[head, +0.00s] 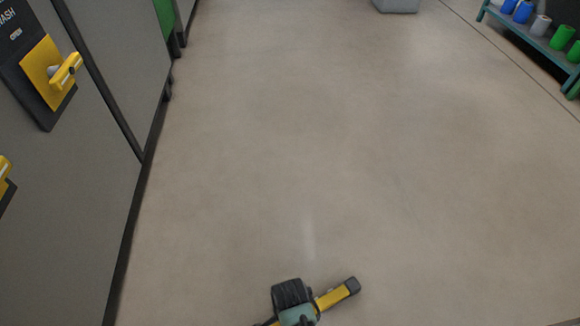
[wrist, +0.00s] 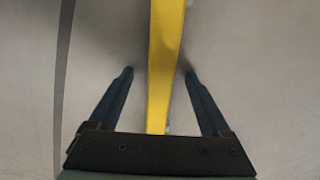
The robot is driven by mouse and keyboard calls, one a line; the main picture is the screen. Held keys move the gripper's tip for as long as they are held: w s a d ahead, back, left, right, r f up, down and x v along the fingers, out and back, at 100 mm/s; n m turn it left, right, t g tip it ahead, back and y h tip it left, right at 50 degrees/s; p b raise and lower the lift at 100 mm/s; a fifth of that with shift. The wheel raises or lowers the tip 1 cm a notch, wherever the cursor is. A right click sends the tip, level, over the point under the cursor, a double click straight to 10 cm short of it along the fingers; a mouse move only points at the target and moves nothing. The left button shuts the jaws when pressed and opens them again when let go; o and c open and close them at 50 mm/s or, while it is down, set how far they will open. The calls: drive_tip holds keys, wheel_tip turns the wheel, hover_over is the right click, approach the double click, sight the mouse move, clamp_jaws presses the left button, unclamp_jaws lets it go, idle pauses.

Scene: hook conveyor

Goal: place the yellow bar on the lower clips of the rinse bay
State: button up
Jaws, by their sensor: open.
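The yellow bar (wrist: 165,60) runs down the middle of the wrist view, between the two dark fingers of my gripper (wrist: 158,74). A gap shows on each side of the bar, so the fingers stand apart around it without closing on it. In the head view the bar (head: 334,297) shows at the bottom edge with a dark end cap, partly hidden by my arm's end. What supports the bar cannot be told. The rinse bay and its lower clips cannot be made out in either view.
Grey cabinets line the left, with a yellow lever on a panel (head: 42,72) lettered "ASH". A shelf rack (head: 530,38) with blue, grey and green rolls stands at the far right. A grey bin (head: 397,5) is at the top. The floor between is clear.

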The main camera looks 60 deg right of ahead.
drive_tip(key=shift+f, duration=0.1)
clamp_jaws()
idle(0.4)
